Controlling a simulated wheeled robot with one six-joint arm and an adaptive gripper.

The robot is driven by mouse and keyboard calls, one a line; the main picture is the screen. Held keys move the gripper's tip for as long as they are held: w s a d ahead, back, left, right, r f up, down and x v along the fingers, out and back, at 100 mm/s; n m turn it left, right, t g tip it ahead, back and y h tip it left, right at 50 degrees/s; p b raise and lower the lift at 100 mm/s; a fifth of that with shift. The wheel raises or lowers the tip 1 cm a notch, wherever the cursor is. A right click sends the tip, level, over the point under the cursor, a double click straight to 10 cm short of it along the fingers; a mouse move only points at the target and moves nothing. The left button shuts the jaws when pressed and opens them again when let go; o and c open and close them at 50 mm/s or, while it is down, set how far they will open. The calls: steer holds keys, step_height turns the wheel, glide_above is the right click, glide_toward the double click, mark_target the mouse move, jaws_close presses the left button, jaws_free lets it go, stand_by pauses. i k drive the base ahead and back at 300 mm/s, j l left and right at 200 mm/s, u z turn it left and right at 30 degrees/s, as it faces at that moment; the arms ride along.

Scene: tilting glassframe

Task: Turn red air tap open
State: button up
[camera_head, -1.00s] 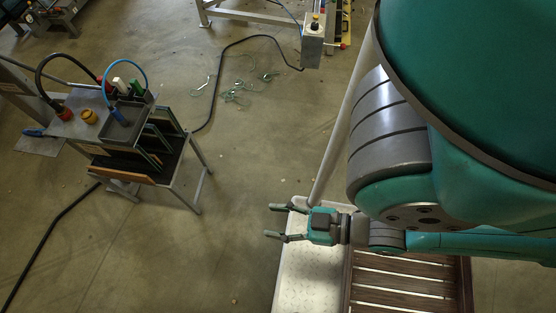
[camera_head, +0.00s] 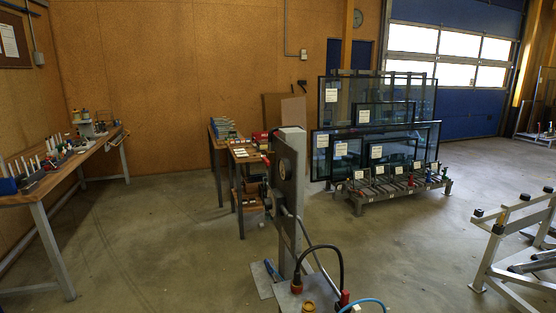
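I cannot single out a red air tap for certain. A grey upright post (camera_head: 291,215) with round dial-like parts stands near the centre. A small red part (camera_head: 266,161) shows at its left edge, too small to make out. At the bottom, a red fitting (camera_head: 344,298) stands beside a black hose (camera_head: 322,248) and a blue hose (camera_head: 362,301) on a grey stand top. A yellow knob (camera_head: 309,306) is to its left, cut by the picture edge. My gripper and arm are out of view.
A workbench (camera_head: 60,170) runs along the left wall. Shelving tables (camera_head: 228,150) stand behind the post. Glass panes (camera_head: 375,145) lean on a rack right of centre. A grey metal frame (camera_head: 515,245) is at right. Floor between is open.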

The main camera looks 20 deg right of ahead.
mark_target(266, 161)
steer(key=i+l, duration=0.2)
steer(key=l, duration=0.2)
steer(key=i+j, duration=0.25)
steer(key=j, duration=0.15)
steer(key=i+j, duration=0.25)
steer(key=j, duration=0.15)
steer(key=i+j, duration=0.2)
steer(key=j, duration=0.2)
steer(key=i+j, duration=0.25)
steer(key=j, duration=0.15)
steer(key=i+j+z, duration=0.1)
steer(key=i+j, duration=0.15)
steer(key=j, duration=0.15)
steer(key=i+j, duration=0.25)
steer(key=j, duration=0.2)
steer(key=i+j, duration=0.2)
steer(key=j, duration=0.2)
